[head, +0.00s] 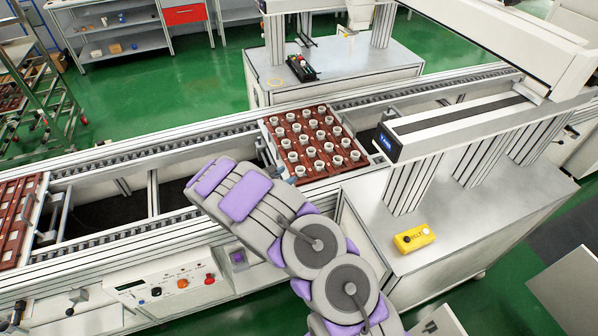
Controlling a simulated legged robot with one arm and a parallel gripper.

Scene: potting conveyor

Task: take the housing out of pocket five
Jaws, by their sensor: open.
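A red-brown tray (283,173) sits on the conveyor at the middle of the head view. Several pale ring-shaped housings stand upright in its pockets in rows. No pocket numbers can be read, so I cannot tell which one is in pocket five. My arm reaches in from the bottom and its purple-padded links cross in front of the conveyor, left of and below the tray. Small grey tips of my gripper (281,175) show at the tray's near left edge, mostly hidden behind the arm. No housing shows between them.
A second red-brown tray (22,215) lies at the far left of the conveyor (165,150). A gantry with a blue display (386,144) stands right of the middle tray. A yellow box (413,238) lies on the grey bench. The conveyor between the trays holds no tray.

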